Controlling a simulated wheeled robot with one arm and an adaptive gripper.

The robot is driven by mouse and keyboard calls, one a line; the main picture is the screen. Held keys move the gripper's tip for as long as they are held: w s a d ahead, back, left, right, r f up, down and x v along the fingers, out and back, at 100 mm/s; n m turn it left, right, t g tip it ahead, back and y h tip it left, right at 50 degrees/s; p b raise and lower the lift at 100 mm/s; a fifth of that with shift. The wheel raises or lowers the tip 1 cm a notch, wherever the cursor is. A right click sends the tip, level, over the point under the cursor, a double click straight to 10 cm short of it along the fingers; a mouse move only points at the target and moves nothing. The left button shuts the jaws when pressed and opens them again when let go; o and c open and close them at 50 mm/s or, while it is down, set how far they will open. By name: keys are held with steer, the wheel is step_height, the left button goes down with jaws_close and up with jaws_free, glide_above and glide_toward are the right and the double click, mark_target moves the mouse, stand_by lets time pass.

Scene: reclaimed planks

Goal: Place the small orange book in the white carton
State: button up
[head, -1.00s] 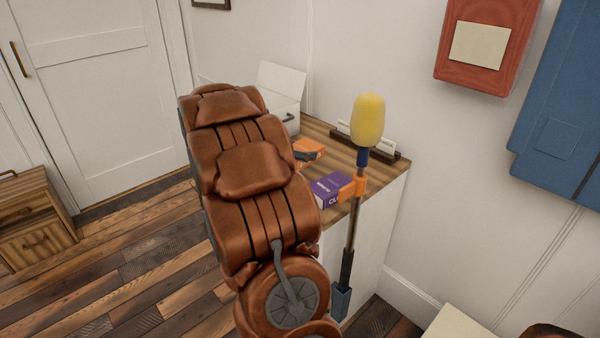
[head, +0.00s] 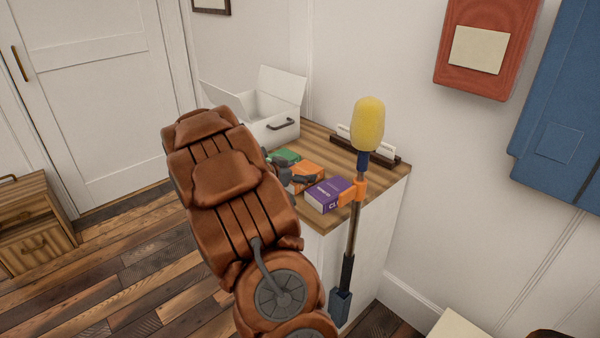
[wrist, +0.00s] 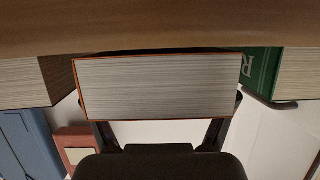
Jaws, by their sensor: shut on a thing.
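The small orange book (head: 309,171) is at the cabinet top, between a green book (head: 286,156) and a purple book (head: 328,194). My gripper (head: 296,179) is at its near side, partly hidden by my arm. In the wrist view, the orange book (wrist: 160,88) fills the space between my fingers, its page edges facing the camera. My gripper (wrist: 160,110) is shut on it. I cannot tell whether the book is clear of the wood. The white carton (head: 280,133) stands open behind, its flaps raised, partly hidden by my arm.
A pole with a yellow head (head: 368,124) and an orange clamp stands in front of the cabinet's right side. A dark holder (head: 384,151) with white sheets sits at the back. Bare wood (head: 330,155) lies between carton, books and holder.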

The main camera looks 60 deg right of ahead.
steer(key=shift+f, duration=0.25)
steer(key=o, duration=1.1)
steer(key=shift+o, duration=0.2)
steer(key=shift+b, duration=0.6)
steer(key=shift+w+a+r, duration=0.15)
steer(key=shift+a+r, duration=0.1)
steer(key=shift+a, duration=0.15)
steer(key=shift+s+p+v, duration=0.15)
steer(key=shift+p+v, duration=0.15)
steer(key=shift+v, duration=1.45)
steer(key=shift+s+p+v, duration=0.1)
steer(key=shift+p+v, duration=0.15)
steer(key=shift+v, duration=1.45)
steer(key=shift+a, duration=0.1)
